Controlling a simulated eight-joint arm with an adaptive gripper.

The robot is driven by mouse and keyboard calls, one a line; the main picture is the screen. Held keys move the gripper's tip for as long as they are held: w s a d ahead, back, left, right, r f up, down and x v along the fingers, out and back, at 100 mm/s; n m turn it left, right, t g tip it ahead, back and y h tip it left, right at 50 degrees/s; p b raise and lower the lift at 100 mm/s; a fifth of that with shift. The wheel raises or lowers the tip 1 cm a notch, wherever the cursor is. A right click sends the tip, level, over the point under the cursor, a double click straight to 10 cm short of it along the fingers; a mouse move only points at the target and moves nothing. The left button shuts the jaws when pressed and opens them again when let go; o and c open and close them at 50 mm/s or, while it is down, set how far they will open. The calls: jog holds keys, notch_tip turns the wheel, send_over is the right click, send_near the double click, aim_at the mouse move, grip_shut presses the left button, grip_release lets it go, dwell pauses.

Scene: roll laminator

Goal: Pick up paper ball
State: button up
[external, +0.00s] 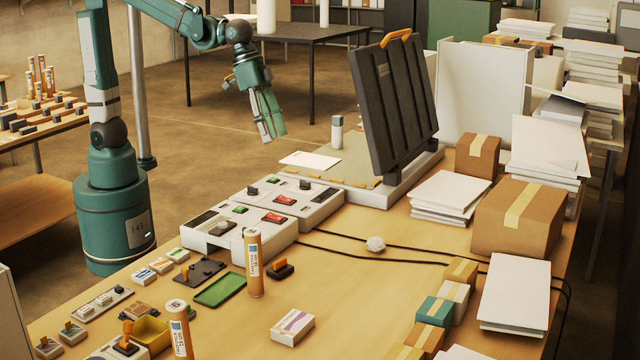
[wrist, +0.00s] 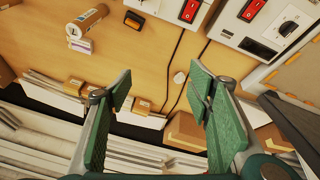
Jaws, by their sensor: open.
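The paper ball (external: 376,244) is a small crumpled white lump on the wooden table, beside black cables and to the right of the white control boxes. It also shows in the wrist view (wrist: 180,77), near the picture's middle, between and beyond my fingers. My gripper (external: 272,128) hangs high above the far left side of the table, well apart from the ball. In the wrist view my gripper (wrist: 160,115) has its green-padded fingers spread wide with nothing between them.
A tall black panel (external: 395,100) stands upright behind the ball. White control boxes (external: 285,205) sit left of it. Paper stacks (external: 447,195) and cardboard boxes (external: 517,215) line the right. An upright roll (external: 254,265) stands in front left. Table around the ball is mostly clear except cables.

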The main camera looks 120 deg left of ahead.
jog(key=w+a+f+n, duration=0.1)
jog(key=w+a+f, duration=0.25)
jog(key=w, duration=0.55)
jog(key=n+g+h+b, duration=0.1)
jog(key=n+g, duration=0.2)
send_near(375, 240)
jog(key=shift+s+a+f, duration=0.15)
jog(key=shift+a+f, duration=0.1)
jog(key=shift+f, duration=0.25)
jog(key=shift+s+a+f, duration=0.2)
jog(key=shift+a+f, duration=0.05)
jog(key=shift+f, duration=0.25)
jog(key=shift+w+a+f, duration=0.15)
jog(key=shift+f, duration=0.25)
jog(key=shift+f, duration=0.1)
jog(key=shift+w+f, duration=0.1)
jog(key=shift+f, duration=1.05)
jog(key=shift+d+f, duration=0.1)
jog(key=shift+d, duration=0.1)
jog(key=shift+w+d+f, duration=0.15)
jog(key=shift+f, duration=1.1)
jog(key=shift+w+d+f, duration=0.1)
jog(key=shift+d+f, duration=0.05)
jog(key=shift+f, duration=1.1)
